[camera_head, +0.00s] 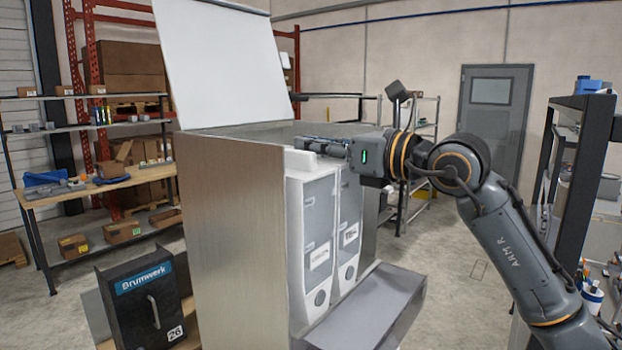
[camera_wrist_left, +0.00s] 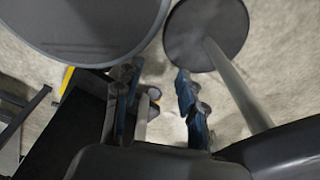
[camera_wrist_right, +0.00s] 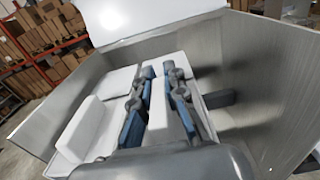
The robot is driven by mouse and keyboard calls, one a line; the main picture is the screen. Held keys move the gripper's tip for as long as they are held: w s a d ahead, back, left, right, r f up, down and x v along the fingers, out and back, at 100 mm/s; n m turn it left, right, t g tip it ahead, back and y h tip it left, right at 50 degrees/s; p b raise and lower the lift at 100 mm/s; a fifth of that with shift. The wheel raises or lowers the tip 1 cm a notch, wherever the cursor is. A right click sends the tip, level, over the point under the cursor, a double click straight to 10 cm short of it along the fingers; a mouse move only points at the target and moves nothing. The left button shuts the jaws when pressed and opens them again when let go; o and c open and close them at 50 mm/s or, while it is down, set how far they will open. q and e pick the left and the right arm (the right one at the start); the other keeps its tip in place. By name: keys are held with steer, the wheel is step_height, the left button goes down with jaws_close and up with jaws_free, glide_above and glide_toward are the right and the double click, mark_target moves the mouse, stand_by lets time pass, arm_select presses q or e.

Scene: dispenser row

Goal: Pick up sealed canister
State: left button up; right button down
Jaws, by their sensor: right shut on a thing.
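Two tall grey-and-white canisters stand side by side in an open metal dispenser: a near one (camera_head: 317,235) and a far one (camera_head: 348,225), each with a pale label. My right gripper (camera_head: 318,145) reaches in over their tops from the right. In the right wrist view its blue-and-grey fingers (camera_wrist_right: 160,78) are shut on the white ridge of one canister (camera_wrist_right: 183,110), seemingly the far one. The other canister's ridge (camera_wrist_right: 85,128) stands free to the left. My left gripper (camera_wrist_left: 158,85) is open and empty over the floor, outside the head view.
The dispenser's metal wall (camera_head: 230,240) surrounds the canisters, with its white lid (camera_head: 222,65) raised and a grey front flap (camera_head: 370,305) lowered. A black Brumwerk box (camera_head: 150,305) stands at left. Shelving (camera_head: 90,185) and a dark rack (camera_head: 578,140) flank open floor.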

steer(key=shift+s+d+r+b, duration=0.1)
steer(key=shift+r+b, duration=0.25)
steer(key=shift+b, duration=0.35)
steer(key=shift+r+b, duration=0.9)
steer(key=shift+r, duration=2.25)
steer(key=shift+b+v, duration=0.55)
steer(key=shift+v, duration=0.4)
steer(key=b+v, duration=0.6)
steer(key=v, duration=1.2)
steer(key=shift+r, duration=0.1)
